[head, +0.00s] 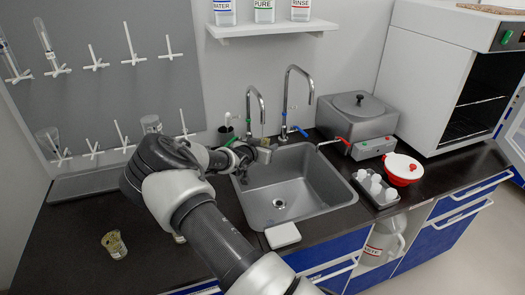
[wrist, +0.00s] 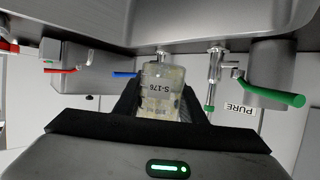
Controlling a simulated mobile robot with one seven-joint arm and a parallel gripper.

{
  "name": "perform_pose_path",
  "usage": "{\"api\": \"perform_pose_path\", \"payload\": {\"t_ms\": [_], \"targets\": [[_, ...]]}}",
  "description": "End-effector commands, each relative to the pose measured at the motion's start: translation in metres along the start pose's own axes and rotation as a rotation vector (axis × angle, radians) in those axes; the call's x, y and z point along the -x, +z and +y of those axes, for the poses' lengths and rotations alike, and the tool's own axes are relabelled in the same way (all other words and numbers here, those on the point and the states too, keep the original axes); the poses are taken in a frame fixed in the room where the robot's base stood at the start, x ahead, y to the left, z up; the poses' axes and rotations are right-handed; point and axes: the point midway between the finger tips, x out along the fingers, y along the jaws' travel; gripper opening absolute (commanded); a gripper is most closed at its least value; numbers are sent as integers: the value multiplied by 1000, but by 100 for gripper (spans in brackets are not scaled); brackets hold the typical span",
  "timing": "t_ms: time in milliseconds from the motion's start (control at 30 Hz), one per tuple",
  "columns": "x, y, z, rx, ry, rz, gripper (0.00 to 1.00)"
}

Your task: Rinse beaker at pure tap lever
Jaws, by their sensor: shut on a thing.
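My gripper (head: 258,153) is at the back left of the sink, by the left tap (head: 252,108). In the wrist view it is shut on a clear glass beaker (wrist: 161,92) marked S-176, with yellowish-brown residue on its glass. The fingers hold the beaker from both sides. A green lever (wrist: 272,91) shows to the right of the beaker in the wrist view, apart from it, with a PURE label (wrist: 240,108) beside it. A green lever (head: 232,142) also shows beside the left tap in the head view. My arm partly hides this area.
The sink basin (head: 290,180) is empty. Another soiled beaker (head: 114,245) is at left. A glassware rack (head: 110,70) covers the left wall.

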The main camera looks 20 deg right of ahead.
Motion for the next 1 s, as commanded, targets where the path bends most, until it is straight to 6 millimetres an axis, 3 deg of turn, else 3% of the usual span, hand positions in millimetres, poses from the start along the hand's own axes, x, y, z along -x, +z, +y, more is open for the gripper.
{"api": "perform_pose_path", "payload": {"t_ms": [633, 1000], "targets": [[42, 18, 46, -2, 0, 0, 15], [46, 19, 49, 0, -1, 0, 15]]}}
